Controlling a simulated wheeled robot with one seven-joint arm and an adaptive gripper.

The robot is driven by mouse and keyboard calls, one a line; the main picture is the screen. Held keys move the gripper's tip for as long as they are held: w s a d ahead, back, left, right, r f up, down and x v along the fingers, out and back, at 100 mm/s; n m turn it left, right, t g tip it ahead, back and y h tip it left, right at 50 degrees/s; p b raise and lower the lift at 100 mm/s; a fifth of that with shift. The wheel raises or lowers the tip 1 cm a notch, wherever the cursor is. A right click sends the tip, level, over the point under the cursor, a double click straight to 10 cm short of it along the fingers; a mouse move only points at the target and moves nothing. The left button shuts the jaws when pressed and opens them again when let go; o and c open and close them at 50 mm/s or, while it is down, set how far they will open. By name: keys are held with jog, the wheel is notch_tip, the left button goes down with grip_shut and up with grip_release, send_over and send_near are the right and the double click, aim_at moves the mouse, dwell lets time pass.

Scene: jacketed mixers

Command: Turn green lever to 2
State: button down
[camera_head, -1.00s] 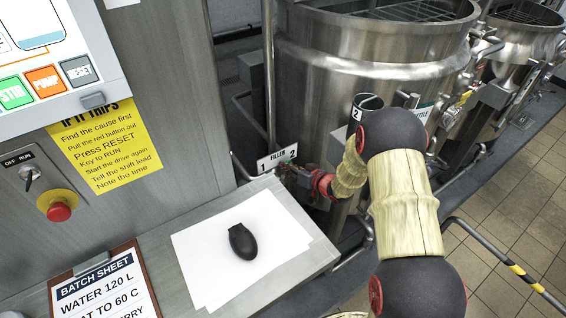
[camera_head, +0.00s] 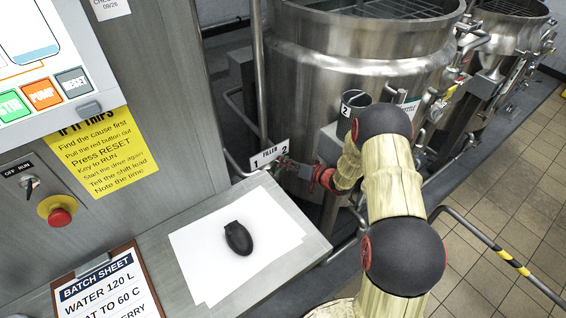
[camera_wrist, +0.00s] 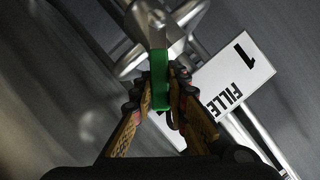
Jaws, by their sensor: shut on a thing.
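The green lever (camera_wrist: 160,88) shows in the wrist view between the two fingers of my gripper (camera_wrist: 160,95), which is shut on it. The lever meets a metal valve fitting (camera_wrist: 150,25) at the top of that view. A white FILLER sign (camera_wrist: 235,75) lies beside it, upside down there, with the 1 visible and the 2 not in sight. In the head view, my gripper (camera_head: 286,164) is just below the sign (camera_head: 270,155), close to its 2 end. The lever is too small and covered there to tell its exact angle.
A large steel mixer (camera_head: 345,75) stands behind the valve, with a thin upright pipe at its left. A steel ledge (camera_head: 285,275) with papers and a dark oval object (camera_head: 238,238) is at front. A striped rail (camera_head: 515,262) stands at right.

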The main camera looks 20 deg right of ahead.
jog(key=c, duration=1.7)
grip_release()
notch_tip(320, 180, up, 10)
jog(key=shift+c, duration=0.2)
